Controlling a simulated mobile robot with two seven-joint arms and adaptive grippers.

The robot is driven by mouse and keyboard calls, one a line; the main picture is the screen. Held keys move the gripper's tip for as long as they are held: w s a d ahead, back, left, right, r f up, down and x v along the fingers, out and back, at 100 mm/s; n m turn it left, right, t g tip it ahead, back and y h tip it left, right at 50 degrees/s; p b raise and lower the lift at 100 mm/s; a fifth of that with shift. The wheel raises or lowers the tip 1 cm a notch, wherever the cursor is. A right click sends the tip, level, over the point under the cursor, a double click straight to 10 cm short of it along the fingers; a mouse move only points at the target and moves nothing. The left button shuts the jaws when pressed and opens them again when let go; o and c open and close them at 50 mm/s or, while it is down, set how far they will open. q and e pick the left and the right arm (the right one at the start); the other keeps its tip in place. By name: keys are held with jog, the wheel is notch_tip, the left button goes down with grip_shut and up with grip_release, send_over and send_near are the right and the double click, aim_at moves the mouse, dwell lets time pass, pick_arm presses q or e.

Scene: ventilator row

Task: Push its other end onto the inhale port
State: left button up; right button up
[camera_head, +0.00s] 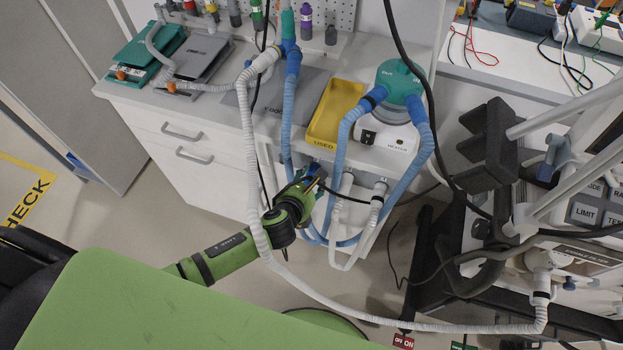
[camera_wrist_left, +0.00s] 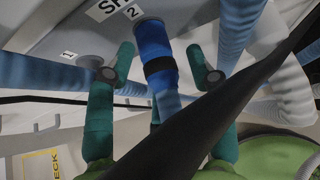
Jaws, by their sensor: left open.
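My left gripper (camera_head: 312,181) is open, in front of the cabinet below the yellow tray. In the left wrist view its two green fingers (camera_wrist_left: 158,75) stand apart, one on each side of a blue hose end (camera_wrist_left: 155,48) with a black band. I cannot tell whether they touch it. A black cable (camera_wrist_left: 205,105) crosses in front and hides part of the hose and the right finger. Blue hoses (camera_head: 349,120) run from the green-topped heater (camera_head: 397,82). The inhale port cannot be picked out by a label. My right gripper is not in view.
The yellow tray (camera_head: 323,140) sits on the cabinet edge above my gripper. A long white hose (camera_head: 262,240) loops past my arm towards the ventilator at right (camera_head: 570,255). Black cables hang nearby. A dark block (camera_head: 488,145) on white rods stands at right.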

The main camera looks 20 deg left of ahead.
pick_arm(q)
jog(key=shift+r+p, duration=0.1)
jog(key=shift+p, duration=0.2)
dwell(0.5)
grip_shut()
